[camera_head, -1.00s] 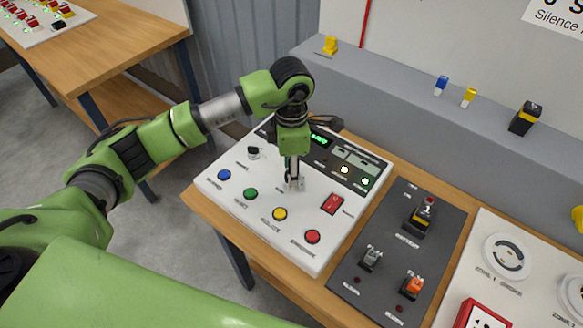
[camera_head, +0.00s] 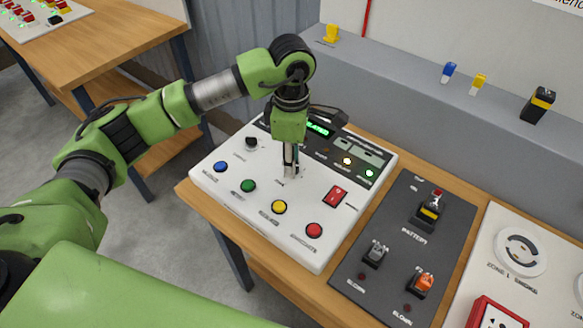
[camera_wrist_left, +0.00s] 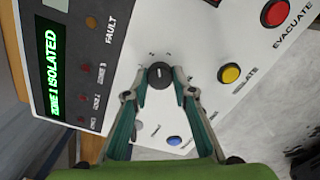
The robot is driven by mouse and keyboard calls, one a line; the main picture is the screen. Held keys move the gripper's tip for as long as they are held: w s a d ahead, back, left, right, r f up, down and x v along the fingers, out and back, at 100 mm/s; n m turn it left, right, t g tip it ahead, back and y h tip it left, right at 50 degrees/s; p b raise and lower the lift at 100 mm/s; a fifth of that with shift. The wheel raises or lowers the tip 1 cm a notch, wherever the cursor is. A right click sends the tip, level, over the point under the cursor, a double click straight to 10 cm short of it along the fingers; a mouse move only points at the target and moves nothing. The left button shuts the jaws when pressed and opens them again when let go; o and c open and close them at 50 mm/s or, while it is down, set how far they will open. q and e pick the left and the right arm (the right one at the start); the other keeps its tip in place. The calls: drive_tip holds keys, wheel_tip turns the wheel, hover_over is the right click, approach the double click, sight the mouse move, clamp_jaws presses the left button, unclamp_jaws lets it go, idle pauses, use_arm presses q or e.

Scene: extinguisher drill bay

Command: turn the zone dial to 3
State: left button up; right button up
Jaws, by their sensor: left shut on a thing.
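The zone dial (camera_wrist_left: 159,75) is a small dark round knob with a pale mark on its top, seen in the left wrist view on the white panel face. My left gripper (camera_wrist_left: 159,84) is shut on it, with one fingertip on each side. In the head view, my left gripper (camera_head: 290,172) points down at the middle of the white control panel (camera_head: 225,188) and mostly hides the dial. The marks around the dial are too small to read. My right gripper is not in view.
Blue (camera_head: 221,167), green (camera_head: 248,186), yellow (camera_head: 279,207) and red (camera_head: 314,230) buttons line the panel's front. A black knob (camera_head: 251,143) is to the left and a red rocker switch (camera_head: 335,196) to the right. A dark switch panel (camera_head: 395,247) lies further right.

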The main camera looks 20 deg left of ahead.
use_arm(q)
drive_tip(key=m+b, duration=0.4)
drive_tip(key=shift+f, duration=0.15)
drive_tip(key=shift+m+b, duration=0.8)
drive_tip(key=shift+b, duration=0.05)
drive_tip(key=shift+r, duration=0.2)
drive_tip(key=o, duration=1.1)
wheel_tip(320, 180, up, 12)
